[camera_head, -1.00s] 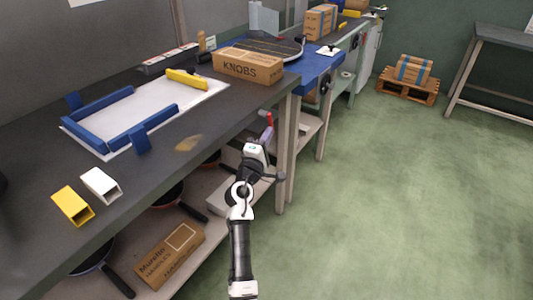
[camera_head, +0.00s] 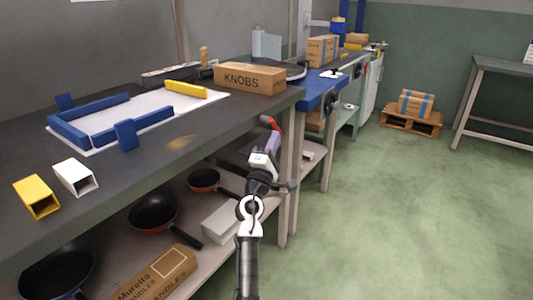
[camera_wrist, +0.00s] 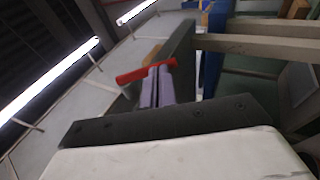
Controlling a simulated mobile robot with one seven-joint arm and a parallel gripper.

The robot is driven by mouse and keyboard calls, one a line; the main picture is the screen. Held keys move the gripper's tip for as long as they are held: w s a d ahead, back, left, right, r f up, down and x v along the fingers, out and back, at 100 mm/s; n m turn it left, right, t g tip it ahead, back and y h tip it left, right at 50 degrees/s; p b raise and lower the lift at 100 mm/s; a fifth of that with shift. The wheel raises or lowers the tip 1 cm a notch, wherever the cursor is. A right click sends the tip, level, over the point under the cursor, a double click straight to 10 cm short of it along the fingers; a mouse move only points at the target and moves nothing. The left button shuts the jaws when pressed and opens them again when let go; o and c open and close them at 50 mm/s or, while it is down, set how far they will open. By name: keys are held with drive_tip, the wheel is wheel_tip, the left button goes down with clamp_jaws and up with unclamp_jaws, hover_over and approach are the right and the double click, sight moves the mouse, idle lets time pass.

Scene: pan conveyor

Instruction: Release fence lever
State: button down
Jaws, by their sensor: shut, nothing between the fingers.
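A red lever (camera_head: 269,122) shows at the front edge of the grey workbench, below the KNOBS box. It also appears as a red bar in the wrist view (camera_wrist: 146,70), lying crosswise at my fingertips. My gripper (camera_head: 274,140) has purple fingers, which are shut with nothing between them. In the wrist view the closed fingers (camera_wrist: 158,84) point at the lever's right part. They look very close to it, but I cannot tell whether they touch. The lever's mount is hidden. Blue fence pieces (camera_head: 152,118) and a yellow bar (camera_head: 186,89) lie on a white panel on the bench.
The KNOBS box (camera_head: 249,78) stands on the workbench (camera_head: 150,155) near its right end. White (camera_head: 75,178) and yellow (camera_head: 37,197) tubes lie at the left. Pans (camera_head: 152,212) and a carton (camera_head: 157,275) fill the lower shelf.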

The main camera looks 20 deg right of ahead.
drive_tip(key=shift+w+d+r+b, duration=0.45)
drive_tip(key=shift+w+d, duration=0.15)
drive_tip(key=shift+d, duration=0.2)
drive_tip(key=shift+w+d+r+b, duration=0.35)
drive_tip(key=shift+w+d, duration=0.25)
drive_tip(key=shift+d, duration=0.2)
drive_tip(key=shift+f, duration=0.1)
